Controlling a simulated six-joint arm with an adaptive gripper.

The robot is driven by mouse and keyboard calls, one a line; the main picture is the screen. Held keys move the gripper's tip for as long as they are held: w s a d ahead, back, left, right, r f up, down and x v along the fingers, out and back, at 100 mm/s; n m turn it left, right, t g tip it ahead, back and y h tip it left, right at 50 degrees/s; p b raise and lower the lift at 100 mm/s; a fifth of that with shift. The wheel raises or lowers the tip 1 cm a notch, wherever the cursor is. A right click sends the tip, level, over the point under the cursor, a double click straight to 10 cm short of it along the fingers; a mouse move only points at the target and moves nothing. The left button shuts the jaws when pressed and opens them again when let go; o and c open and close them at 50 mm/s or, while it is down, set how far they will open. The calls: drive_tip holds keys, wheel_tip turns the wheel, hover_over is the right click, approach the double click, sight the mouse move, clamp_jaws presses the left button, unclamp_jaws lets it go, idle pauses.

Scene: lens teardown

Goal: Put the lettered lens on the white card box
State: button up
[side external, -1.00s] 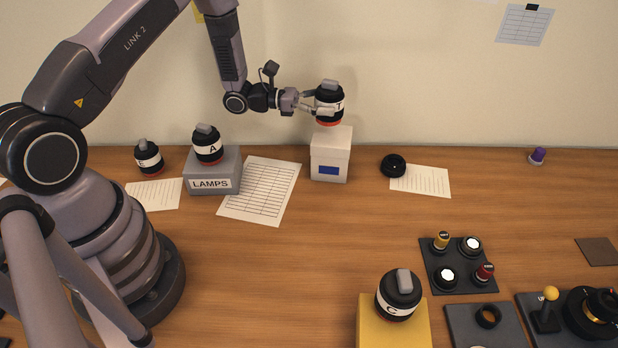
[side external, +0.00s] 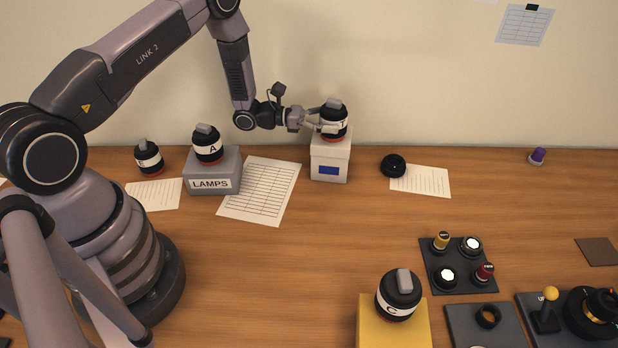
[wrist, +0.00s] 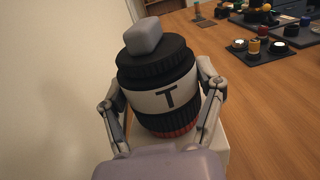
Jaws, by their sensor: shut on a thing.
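The white card box (side external: 329,163) stands on the table near the wall, with a blue patch on its front. A black lens with a white band lettered T (side external: 333,122) and a red lower ring is upright at the box's top. Its base appears to touch the lid. My gripper (side external: 328,127) is shut on this lens from the left. In the wrist view the T lens (wrist: 160,95) sits between both fingers, with part of the box (wrist: 217,150) below it. Other lettered lenses are A (side external: 208,145) on the grey LAMPS box, E (side external: 148,157) and C (side external: 398,295).
The grey LAMPS box (side external: 213,183) and a printed sheet (side external: 259,191) lie left of the card box. A black ring (side external: 393,166) and a paper are to its right. A yellow block (side external: 378,325) and dark control panels (side external: 458,265) are at front right. The middle table is clear.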

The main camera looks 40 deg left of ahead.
drive_tip(key=shift+f, duration=0.55)
drive_tip(key=o, duration=1.2)
drive_tip(key=shift+r, duration=0.15)
